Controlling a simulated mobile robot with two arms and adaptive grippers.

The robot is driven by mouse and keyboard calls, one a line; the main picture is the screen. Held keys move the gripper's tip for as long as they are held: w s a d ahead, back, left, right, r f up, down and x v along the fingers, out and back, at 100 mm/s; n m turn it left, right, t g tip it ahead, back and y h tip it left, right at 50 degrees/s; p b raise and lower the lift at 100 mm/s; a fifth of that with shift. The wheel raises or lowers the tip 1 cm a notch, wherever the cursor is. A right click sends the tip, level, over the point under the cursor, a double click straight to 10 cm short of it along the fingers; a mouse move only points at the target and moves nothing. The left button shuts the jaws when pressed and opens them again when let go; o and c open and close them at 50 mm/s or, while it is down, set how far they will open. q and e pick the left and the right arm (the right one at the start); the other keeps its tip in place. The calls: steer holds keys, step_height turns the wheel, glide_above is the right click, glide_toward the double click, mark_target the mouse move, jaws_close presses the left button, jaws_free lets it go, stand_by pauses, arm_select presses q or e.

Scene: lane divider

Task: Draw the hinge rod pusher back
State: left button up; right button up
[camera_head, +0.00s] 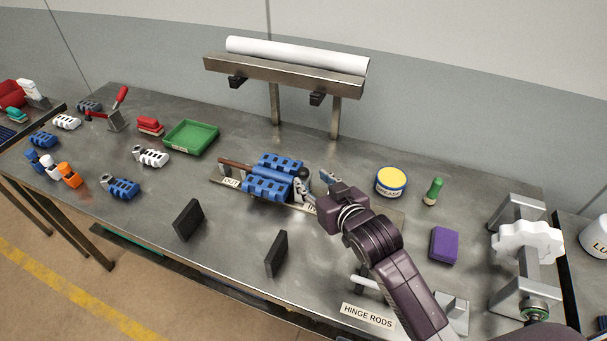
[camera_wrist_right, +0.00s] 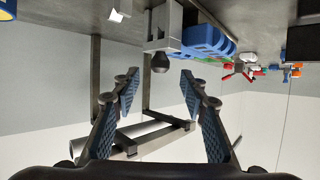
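The blue hinge pieces (camera_head: 268,188) sit in a fixture on a plate marked OUT at its left end and with a partly hidden label at its right end. A brown rod (camera_head: 236,163) sticks out on the left. The pusher's dark round knob (camera_head: 303,173) is at the right end; in the right wrist view the knob (camera_wrist_right: 160,62) shows in front of a grey block. My right gripper (camera_head: 317,187) is at the fixture's right end. In the wrist view its fingers (camera_wrist_right: 158,90) are spread, with the knob ahead of the gap, apparently untouched. My left gripper is out of view.
Two black upright plates (camera_head: 188,220) stand near the front edge. A grease tub (camera_head: 391,182), green bottle (camera_head: 433,191) and purple block (camera_head: 444,245) lie right. A raised shelf with a white roll (camera_head: 295,53) stands behind. A green tray (camera_head: 190,137) is left.

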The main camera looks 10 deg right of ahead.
mark_target(306, 174)
steer(key=shift+p+x, duration=0.4)
steer(key=shift+x, duration=3.1)
jaws_close()
